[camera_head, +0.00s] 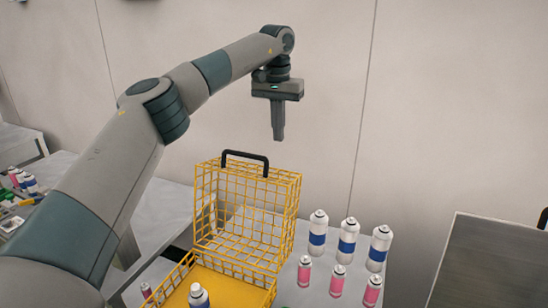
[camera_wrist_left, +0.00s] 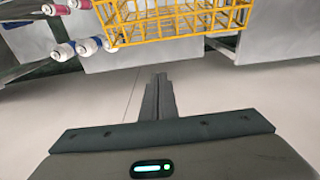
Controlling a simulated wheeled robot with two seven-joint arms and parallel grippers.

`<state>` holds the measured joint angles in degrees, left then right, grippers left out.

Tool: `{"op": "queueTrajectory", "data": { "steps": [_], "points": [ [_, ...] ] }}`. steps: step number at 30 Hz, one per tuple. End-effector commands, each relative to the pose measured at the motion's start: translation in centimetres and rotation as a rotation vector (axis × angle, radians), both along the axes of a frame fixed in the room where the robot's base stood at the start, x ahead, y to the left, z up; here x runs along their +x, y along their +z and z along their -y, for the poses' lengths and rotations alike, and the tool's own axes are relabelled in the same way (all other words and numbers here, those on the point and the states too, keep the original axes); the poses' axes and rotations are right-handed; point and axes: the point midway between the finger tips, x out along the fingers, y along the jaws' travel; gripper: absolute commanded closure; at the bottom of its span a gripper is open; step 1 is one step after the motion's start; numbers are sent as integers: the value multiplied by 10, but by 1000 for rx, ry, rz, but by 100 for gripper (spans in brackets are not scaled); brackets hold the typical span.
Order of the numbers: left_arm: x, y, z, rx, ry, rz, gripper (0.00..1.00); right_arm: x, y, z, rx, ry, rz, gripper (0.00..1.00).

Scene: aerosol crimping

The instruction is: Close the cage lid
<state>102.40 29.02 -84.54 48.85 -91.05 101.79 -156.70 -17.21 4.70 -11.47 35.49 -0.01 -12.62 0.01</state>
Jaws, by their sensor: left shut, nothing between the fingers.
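The yellow wire cage lid (camera_head: 246,215) stands raised at the back of the cage, with a black handle (camera_head: 245,156) on its top edge. The yellow cage base (camera_head: 228,284) lies below it, and a can with a white top (camera_head: 199,295) stands in it. My left gripper (camera_head: 278,138) is shut and empty, pointing down in the air above and to the right of the handle, apart from it. In the left wrist view the shut fingers (camera_wrist_left: 158,78) point toward the cage's yellow wires (camera_wrist_left: 175,20), with a gap between. My right gripper is not in view.
Several white-and-blue cans (camera_head: 347,240) and smaller pink cans (camera_head: 337,281) stand on the table right of the cage. A grey surface (camera_head: 495,265) is at the far right. Other items lie on a bench at far left. A wall rises behind.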

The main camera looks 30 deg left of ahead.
Motion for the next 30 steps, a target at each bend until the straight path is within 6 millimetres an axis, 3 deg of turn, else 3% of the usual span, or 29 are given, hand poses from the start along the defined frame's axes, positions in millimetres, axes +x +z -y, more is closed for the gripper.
{"op": "queueTrajectory", "data": {
  "steps": [14, 30],
  "points": [
    [5, -79, 0, 0, 0, -5, 100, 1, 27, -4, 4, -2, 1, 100],
    [-31, -70, 2, 0, 0, -1, 100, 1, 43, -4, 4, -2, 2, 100]
  ]
}}
